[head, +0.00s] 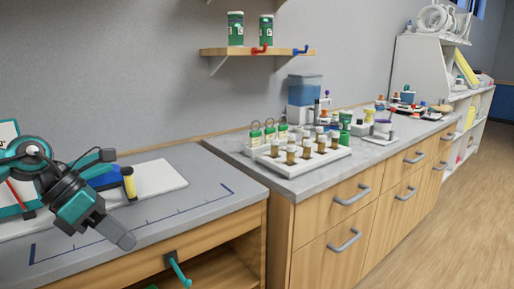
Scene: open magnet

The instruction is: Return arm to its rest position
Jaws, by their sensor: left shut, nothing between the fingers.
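My left gripper (118,235) comes in from the left and hangs over the front part of the grey bench (190,207). Its teal and dark body tilts down to the right, and its grey fingers are together with nothing held between them. Below and right of it, a teal hooked handle (180,272) sticks out from the wooden front of the bench. My right gripper is out of view.
A white board (160,178) lies on the bench behind my gripper, with a yellow cylinder (129,184) close by. Right of the bench, a taller counter holds a white rack (300,164) of brown vials. Wooden floor (450,240) is clear at right.

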